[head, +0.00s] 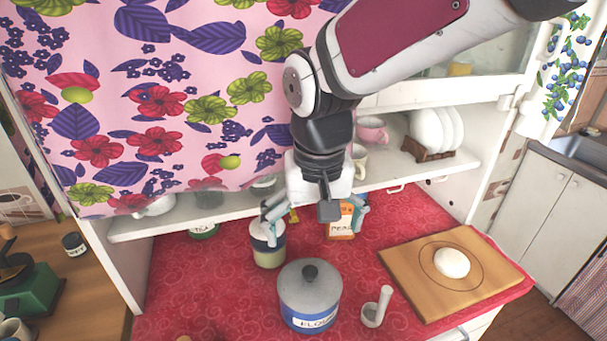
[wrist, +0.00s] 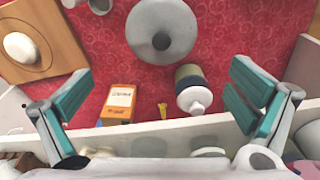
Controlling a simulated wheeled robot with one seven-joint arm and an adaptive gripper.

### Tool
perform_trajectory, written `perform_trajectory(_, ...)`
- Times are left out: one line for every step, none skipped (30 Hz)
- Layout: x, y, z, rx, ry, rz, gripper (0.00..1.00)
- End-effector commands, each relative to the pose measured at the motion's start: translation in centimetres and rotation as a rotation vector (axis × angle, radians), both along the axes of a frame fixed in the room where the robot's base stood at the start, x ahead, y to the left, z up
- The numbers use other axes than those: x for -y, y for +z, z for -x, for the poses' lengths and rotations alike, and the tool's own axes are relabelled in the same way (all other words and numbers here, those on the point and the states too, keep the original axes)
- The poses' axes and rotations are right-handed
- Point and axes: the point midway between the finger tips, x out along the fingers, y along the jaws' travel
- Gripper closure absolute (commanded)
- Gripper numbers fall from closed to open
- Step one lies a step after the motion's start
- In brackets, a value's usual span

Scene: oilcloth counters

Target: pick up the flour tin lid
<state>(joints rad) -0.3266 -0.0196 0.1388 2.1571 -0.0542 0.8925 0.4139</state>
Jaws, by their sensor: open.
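The flour tin (head: 312,318) is a blue tin with a white label, standing upright on the red cloth at the front middle of the counter. Its grey round lid (head: 294,289) with a black knob sits on top. The lid also shows at the top middle of the wrist view (wrist: 140,35), partly cut off by the edge. My gripper (head: 315,224) is open and empty, pointing down above the counter behind the tin. In the wrist view the teal fingers (wrist: 162,80) are wide apart, and the lid lies beyond their tips.
A jar with a pale top (head: 268,255) and an orange-and-white box (head: 341,228) stand behind the tin. A white mortar with pestle (head: 372,314) is to its right. A wooden board (head: 405,270) with dough (head: 452,262) lies farther right. A shelf (head: 245,205) runs behind.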

Motion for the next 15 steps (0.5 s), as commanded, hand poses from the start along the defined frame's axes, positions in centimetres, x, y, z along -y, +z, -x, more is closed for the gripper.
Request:
perform_trajectory(0.0, -0.6, 0.0, -0.004, 0.001, 0.001, 0.0)
perform_trajectory(0.0, -1.0, -0.1, -0.004, 0.001, 0.001, 0.0)
perform_trajectory(0.0, -1.7, -0.1, -0.006, 0.001, 0.003, 0.0)
perform_trajectory(0.0, -2.3, -0.2, -0.005, 0.001, 0.003, 0.0)
perform_trajectory(0.0, -2.8, -0.2, -0.006, 0.001, 0.003, 0.0)
perform_trajectory(0.0, -3.7, -0.3, -0.007, 0.001, 0.003, 0.0)
perform_trajectory(0.0, -4.2, -0.4, -0.006, 0.001, 0.003, 0.0)
perform_trajectory(0.0, -4.8, -0.5, -0.007, 0.001, 0.003, 0.0)
perform_trajectory(0.0, -5.5, -0.5, -0.006, 0.001, 0.003, 0.0)
perform_trajectory(0.0, -6.0, -0.6, -0.005, 0.0, 0.001, 0.0)
perform_trajectory(0.0, -6.4, -0.7, -0.004, 0.0, 0.001, 0.0)
perform_trajectory(0.0, -7.0, -0.8, -0.004, 0.0, 0.002, 0.0)
perform_trajectory(0.0, -7.3, -0.8, -0.003, 0.001, 0.001, 0.0)
perform_trajectory(0.0, -7.6, -0.9, -0.003, 0.001, 0.002, 0.0)
perform_trajectory(0.0, -7.9, -0.9, -0.002, 0.001, 0.001, 0.0)
